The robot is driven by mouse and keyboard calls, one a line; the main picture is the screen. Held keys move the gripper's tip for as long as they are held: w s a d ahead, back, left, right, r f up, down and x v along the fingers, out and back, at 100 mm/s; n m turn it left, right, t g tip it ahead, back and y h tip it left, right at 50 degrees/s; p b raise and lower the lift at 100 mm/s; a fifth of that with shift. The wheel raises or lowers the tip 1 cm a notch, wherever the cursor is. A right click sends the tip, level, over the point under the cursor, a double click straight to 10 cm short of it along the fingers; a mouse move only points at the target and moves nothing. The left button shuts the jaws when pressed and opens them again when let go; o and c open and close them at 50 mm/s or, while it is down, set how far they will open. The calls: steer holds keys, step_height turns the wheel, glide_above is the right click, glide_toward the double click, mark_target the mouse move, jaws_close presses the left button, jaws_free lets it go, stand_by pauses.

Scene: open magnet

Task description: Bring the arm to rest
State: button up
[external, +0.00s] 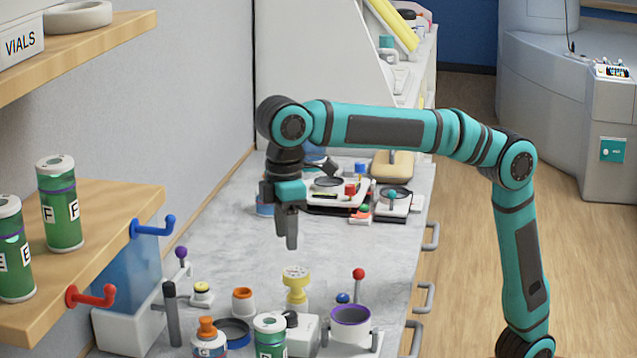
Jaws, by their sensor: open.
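My arm, teal and dark grey, rises at the right and reaches left over the grey bench (225,225). Its forearm is roughly level, and the wrist bends down at the left end. My gripper (289,240) points downward above the middle of the bench. It is open, and nothing shows between its fingers. The gap between the fingers is hard to see from this side. The gripper appears apart from the objects in front of it and behind it.
A yellow fitting (296,288), an orange-topped bottle (208,340), a purple-rimmed cup (350,325) and a red-knobbed rod (358,290) crowd the near bench. Green canisters (60,205) stand on the left shelf. Trays with small parts (338,195) lie behind the gripper. Bare bench lies left of it.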

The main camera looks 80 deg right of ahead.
steer(key=shift+d, duration=0.1)
stand_by(0.3)
steer(key=s+d+r+m+t+y, duration=0.1)
steer(key=s+d+t, duration=0.15)
steer(key=d, duration=0.65)
steer(key=s+d+r+m+t+y, duration=0.1)
steer(key=s+d+t, duration=0.15)
steer(key=d, duration=0.65)
steer(key=s+d+m+t+y, duration=0.1)
steer(key=d+t, duration=0.3)
steer(key=d, duration=0.5)
steer(key=s+d+f+m+t+h, duration=0.1)
steer(key=s+d+f+t, duration=0.2)
steer(key=s+d, duration=0.5)
steer(key=s+d+f+m+t+h, duration=0.2)
steer(key=s+d+f+t, duration=0.1)
steer(key=s+d+t, duration=0.2)
steer(key=s+d, duration=0.2)
steer(key=s, duration=0.2)
steer(key=shift+d+t, duration=0.3)
steer(key=shift+d, duration=0.05)
